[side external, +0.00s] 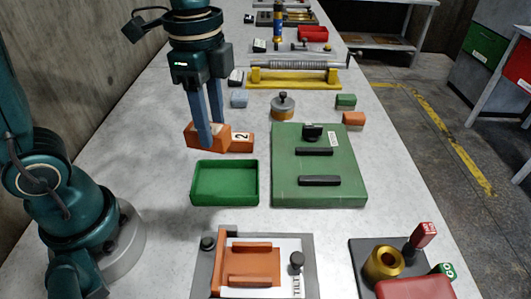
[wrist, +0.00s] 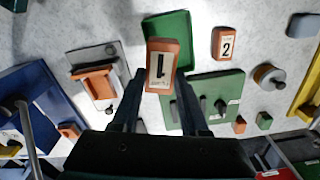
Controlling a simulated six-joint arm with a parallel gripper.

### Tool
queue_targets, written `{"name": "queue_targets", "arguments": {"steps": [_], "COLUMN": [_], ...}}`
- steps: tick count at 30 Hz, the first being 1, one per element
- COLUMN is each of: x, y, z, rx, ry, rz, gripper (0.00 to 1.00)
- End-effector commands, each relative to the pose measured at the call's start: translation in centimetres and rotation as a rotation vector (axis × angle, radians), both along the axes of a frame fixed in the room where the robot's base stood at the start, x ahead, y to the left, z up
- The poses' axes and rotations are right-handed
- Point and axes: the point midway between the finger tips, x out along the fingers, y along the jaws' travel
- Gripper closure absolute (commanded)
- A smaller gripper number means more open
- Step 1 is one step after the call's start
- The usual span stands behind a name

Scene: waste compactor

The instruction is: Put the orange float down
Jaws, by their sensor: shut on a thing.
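My gripper (side external: 212,134) is shut on an orange float (side external: 197,137), its fingers pointing down on either side of it. In the wrist view the held float (wrist: 161,66) carries a pale label marked 1 and overlaps the edge of the green tray (wrist: 180,22). The block marked 2 (wrist: 226,43) stands apart from the float in the wrist view. I cannot tell the float's height above the table.
A green plate (side external: 345,170) with black handles lies right of the tray. A grey fixture with an orange frame (side external: 222,262) is at the front; a brass ring (side external: 383,263) stands right of it. A round weight (side external: 283,107) and small blocks are behind. Bare table lies left of the tray.

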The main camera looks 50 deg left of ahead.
Motion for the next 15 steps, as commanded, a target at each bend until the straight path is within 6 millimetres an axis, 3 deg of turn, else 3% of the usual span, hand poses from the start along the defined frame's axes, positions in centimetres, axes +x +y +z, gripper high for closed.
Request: {"name": "queue_targets", "arguments": {"steps": [3, 9, 15], "x": [0.3, -0.2, -1.0], "y": [3.4, 8.3, 11.1], "z": [-0.5, -1.2, -1.4], "rx": [0.002, 0.0, -0.002], "ry": [0.002, 0.009, 0.016], "rz": [0.035, 0.14, 0.266], "gripper": [1.0, 1.0, 1.0]}}
